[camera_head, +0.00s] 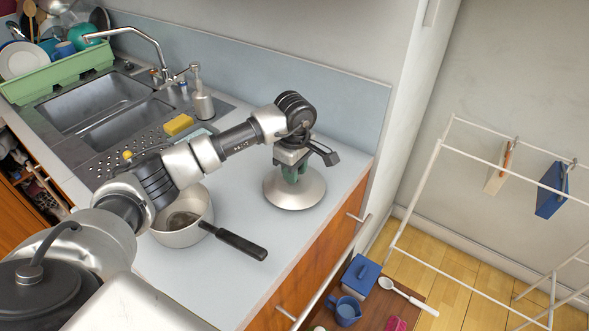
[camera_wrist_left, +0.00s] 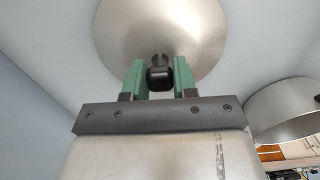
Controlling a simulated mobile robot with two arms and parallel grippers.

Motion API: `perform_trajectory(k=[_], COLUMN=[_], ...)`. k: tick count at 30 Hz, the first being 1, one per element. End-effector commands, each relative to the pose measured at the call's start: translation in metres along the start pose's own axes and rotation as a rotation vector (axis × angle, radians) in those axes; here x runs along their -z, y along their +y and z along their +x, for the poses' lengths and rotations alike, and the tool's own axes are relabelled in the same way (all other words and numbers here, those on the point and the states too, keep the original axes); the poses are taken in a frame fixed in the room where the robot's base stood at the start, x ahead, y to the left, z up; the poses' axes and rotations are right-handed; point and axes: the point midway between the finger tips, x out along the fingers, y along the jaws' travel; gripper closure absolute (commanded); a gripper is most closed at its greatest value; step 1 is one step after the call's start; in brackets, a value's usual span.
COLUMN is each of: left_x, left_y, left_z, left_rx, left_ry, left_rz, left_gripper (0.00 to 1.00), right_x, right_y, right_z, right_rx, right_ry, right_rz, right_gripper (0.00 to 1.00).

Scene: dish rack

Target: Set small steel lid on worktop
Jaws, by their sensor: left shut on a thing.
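The small steel lid (camera_head: 296,196) is a round brushed-metal disc at the right part of the worktop (camera_head: 245,221). It is at or just above the surface; I cannot tell whether it touches. My left gripper (camera_head: 291,174) is over the lid, its green fingers shut on the lid's knob. In the left wrist view the lid (camera_wrist_left: 196,33) fills the top middle. There the black knob (camera_wrist_left: 160,77) sits between the green fingertips of the gripper (camera_wrist_left: 159,75). My right gripper is not in view.
A steel saucepan (camera_head: 165,238) with a black handle (camera_head: 240,245) stands left of the lid. The sink (camera_head: 95,103), soap bottle (camera_head: 202,104), yellow sponge (camera_head: 179,125) and green dish rack (camera_head: 58,76) lie further left. The worktop's right edge is close to the lid.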

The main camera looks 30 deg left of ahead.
Motion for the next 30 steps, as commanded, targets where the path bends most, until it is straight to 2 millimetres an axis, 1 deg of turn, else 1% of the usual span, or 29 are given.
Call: perform_trajectory(k=[8, 9, 11, 12, 14, 25, 26, 27, 30], left_x=[0.0002, 0.0001, 0.0001, 0.0001, 0.0001, 0.0, 0.0, 0.0, -0.0001], left_y=[0.0002, 0.0003, 0.0002, 0.0002, 0.0002, -0.0001, -0.0001, -0.0001, -0.0001], left_z=[0.0043, 0.0032, 0.0032, 0.0033, 0.0034, 0.0041, 0.0041, 0.004, 0.004], left_rx=[-0.001, -0.001, -0.001, -0.001, -0.001, 0.001, 0.001, 0.001, 0.0], left_ry=[0.0, 0.0, 0.0, 0.0, 0.0, 0.0, 0.0, 0.0, 0.0], left_rz=[0.0, 0.0, 0.0, 0.0, 0.0, 0.0, 0.0, 0.0, 0.0], left_gripper=[1.0, 0.67, 0.57, 0.51, 0.43, 0.43, 0.44, 0.51, 0.64], right_x=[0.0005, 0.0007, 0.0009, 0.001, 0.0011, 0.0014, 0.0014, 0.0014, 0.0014], right_y=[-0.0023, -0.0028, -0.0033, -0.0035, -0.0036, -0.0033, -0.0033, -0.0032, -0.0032], right_z=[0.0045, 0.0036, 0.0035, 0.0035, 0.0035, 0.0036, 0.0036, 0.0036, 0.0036], right_rx=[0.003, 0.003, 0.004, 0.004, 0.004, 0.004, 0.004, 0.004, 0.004], right_ry=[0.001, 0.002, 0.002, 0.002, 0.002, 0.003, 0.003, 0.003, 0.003], right_rz=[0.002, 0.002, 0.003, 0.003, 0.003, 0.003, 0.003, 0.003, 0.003], right_gripper=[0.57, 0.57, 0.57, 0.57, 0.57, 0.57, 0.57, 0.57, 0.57])
